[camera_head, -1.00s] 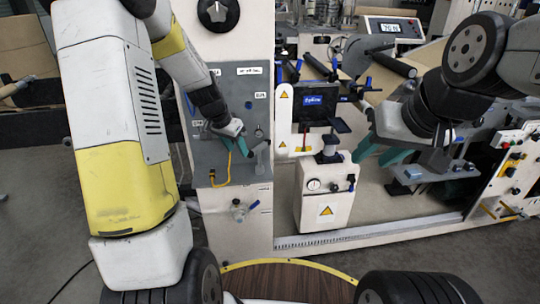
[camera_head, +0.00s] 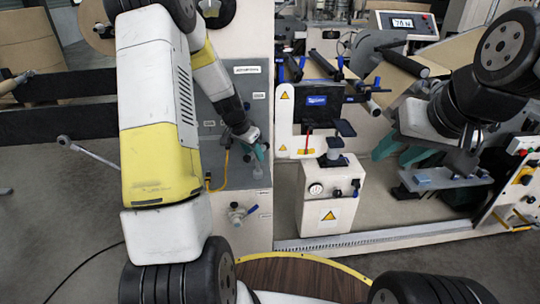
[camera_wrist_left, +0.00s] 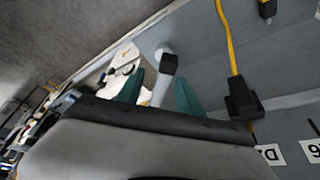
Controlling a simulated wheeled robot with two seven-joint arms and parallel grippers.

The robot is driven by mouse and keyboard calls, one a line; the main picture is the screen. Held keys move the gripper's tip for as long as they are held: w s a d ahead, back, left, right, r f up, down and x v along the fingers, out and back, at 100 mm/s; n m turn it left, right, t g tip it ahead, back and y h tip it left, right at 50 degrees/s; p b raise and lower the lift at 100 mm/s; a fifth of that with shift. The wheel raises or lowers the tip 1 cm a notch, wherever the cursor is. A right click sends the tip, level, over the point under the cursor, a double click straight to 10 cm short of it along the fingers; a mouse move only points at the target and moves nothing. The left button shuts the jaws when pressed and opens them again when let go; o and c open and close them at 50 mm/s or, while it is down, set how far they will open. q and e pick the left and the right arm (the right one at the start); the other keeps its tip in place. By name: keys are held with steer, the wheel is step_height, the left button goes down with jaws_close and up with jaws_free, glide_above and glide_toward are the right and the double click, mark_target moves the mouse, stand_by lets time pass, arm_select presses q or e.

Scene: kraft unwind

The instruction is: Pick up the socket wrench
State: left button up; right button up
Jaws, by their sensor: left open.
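A light grey tool, which looks like the socket wrench (camera_wrist_left: 169,66), shows in the left wrist view against the grey panel. It lies between the two teal fingertips of my left gripper (camera_wrist_left: 158,92). The fingers are open, one on each side of it, and its lower part is hidden behind the gripper body. In the head view my left gripper (camera_head: 256,150) is at the panel's right side, with a small part of the grey tool (camera_head: 258,171) just below it. My right gripper (camera_head: 402,152) is open and empty, near the machine on the right.
The grey panel (camera_head: 226,174) carries labels and a yellow cable (camera_wrist_left: 231,40) with a black plug (camera_wrist_left: 243,103) near my left gripper. A valve (camera_head: 238,213) sits lower down. A white pedestal (camera_head: 329,208) stands to the right. A round wooden tabletop (camera_head: 300,277) is in front.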

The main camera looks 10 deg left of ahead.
mark_target(260, 170)
arm_select(q)
steer(key=x, duration=0.3)
steer(key=w+x, duration=0.1)
steer(key=x, duration=0.3)
steer(key=shift+w, duration=0.1)
jaws_close()
